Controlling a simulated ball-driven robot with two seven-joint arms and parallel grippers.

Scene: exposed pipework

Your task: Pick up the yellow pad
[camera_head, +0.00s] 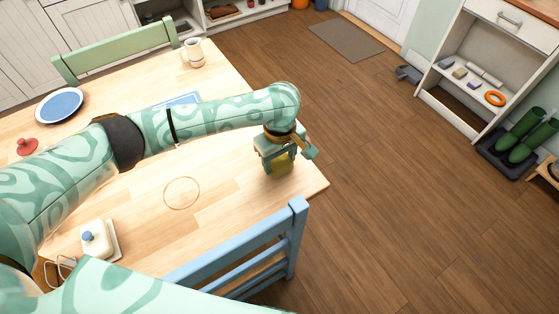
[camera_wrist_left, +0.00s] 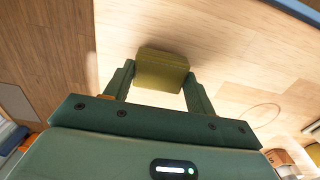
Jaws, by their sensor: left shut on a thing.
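The yellow pad (camera_wrist_left: 161,72) is a small, thick, dull-yellow block between the fingers of my left gripper (camera_wrist_left: 157,82) in the left wrist view. The gripper is shut on it. In the head view, my left gripper (camera_head: 279,163) points down near the right corner of the wooden table (camera_head: 225,215), with part of the yellow pad (camera_head: 281,164) showing between its fingers. A shadow lies beside the pad on the wood in the wrist view. I cannot tell whether the pad touches the tabletop. My right gripper is not in view.
A blue chair (camera_head: 245,250) stands at the near table edge and a green chair (camera_head: 120,50) at the far side. A mug (camera_head: 194,53), a blue plate (camera_head: 60,105) and a butter dish (camera_head: 97,240) stand on the table. The floor right of the table is open.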

